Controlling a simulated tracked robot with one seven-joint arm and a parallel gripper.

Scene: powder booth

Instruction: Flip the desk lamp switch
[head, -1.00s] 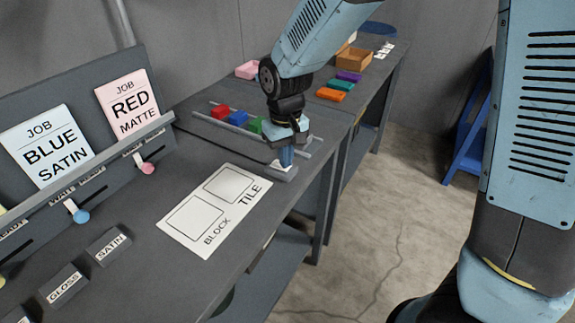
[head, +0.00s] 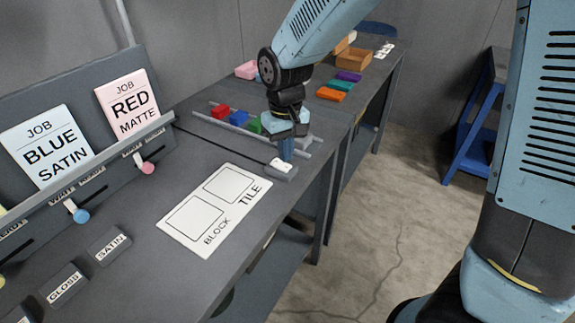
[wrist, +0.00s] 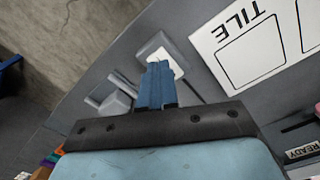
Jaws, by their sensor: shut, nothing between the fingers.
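The switch (head: 281,166) is a white rocker on a small grey base at the front edge of the bench, right of the white BLOCK/TILE card. A dark cord runs from it to the left. My gripper (head: 286,158) points down with its blue fingers shut and empty, right at the switch in the head view. In the wrist view the fingertips (wrist: 158,66) overlap part of the white rocker (wrist: 165,52). Whether they touch it, and which way the rocker is set, I cannot tell. I cannot make out a desk lamp in either view.
The BLOCK/TILE card (head: 214,209) lies flat beside the switch. The job board (head: 85,165) stands at the left. Open floor lies right of the bench.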

